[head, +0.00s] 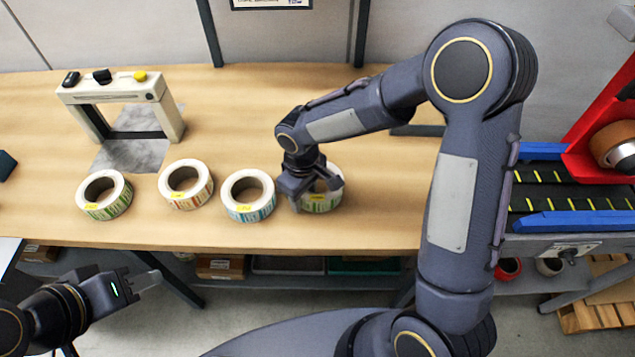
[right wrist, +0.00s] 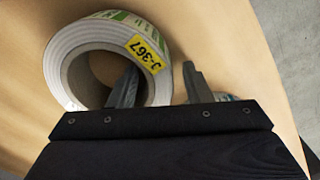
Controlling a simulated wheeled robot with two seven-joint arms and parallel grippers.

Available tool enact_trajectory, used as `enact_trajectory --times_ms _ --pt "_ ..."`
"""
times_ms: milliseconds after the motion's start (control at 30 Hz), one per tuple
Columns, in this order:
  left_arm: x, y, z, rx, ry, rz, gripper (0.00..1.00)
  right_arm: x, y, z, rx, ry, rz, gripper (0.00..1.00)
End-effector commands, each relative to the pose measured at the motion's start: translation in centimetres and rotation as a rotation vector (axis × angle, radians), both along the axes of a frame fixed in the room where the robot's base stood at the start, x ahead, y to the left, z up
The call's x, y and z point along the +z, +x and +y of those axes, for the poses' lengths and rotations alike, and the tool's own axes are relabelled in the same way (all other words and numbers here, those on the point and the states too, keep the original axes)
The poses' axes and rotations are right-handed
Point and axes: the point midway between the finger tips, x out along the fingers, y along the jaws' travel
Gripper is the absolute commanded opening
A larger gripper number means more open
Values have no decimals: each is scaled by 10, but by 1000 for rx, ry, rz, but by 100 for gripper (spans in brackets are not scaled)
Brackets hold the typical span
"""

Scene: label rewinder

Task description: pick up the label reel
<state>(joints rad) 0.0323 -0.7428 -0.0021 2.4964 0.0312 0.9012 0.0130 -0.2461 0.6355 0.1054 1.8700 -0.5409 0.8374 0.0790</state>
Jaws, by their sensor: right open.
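Several white label reels stand in a row on the wooden table: one with green print (head: 104,207), one with red print (head: 197,198), one with blue print (head: 262,212) and, rightmost, a green-printed one (head: 322,206). My right gripper (head: 316,190) is at the rightmost reel and hides much of it. In the right wrist view, that reel (right wrist: 68,47) bears a yellow tag reading J-367. The right gripper (right wrist: 160,85) is open, one finger over the reel's core hole, the other outside its wall; contact is unclear. My left gripper (head: 145,281) is away, beyond the table's front edge.
A white frame-shaped device (head: 160,108) with buttons stands behind the reels over a grey plate (head: 130,155). A conveyor with blue rails (head: 575,222) and a red machine (head: 600,125) are at right. Boxes (head: 220,267) sit on a shelf below the table (head: 230,130).

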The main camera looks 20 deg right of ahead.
Motion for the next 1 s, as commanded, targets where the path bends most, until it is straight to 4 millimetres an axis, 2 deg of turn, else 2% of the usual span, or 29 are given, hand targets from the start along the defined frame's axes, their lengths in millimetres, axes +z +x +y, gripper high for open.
enact_trajectory --times_ms 267,600,1000 --pt "0 0 0 0 0 0 36 -3 0 0 0 1 -1 45" --pt "0 0 0 0 0 0 36 -3 0 0 0 1 -1 0" --pt "0 0 0 0 0 0 36 -1 1 0 0 1 -3 0"
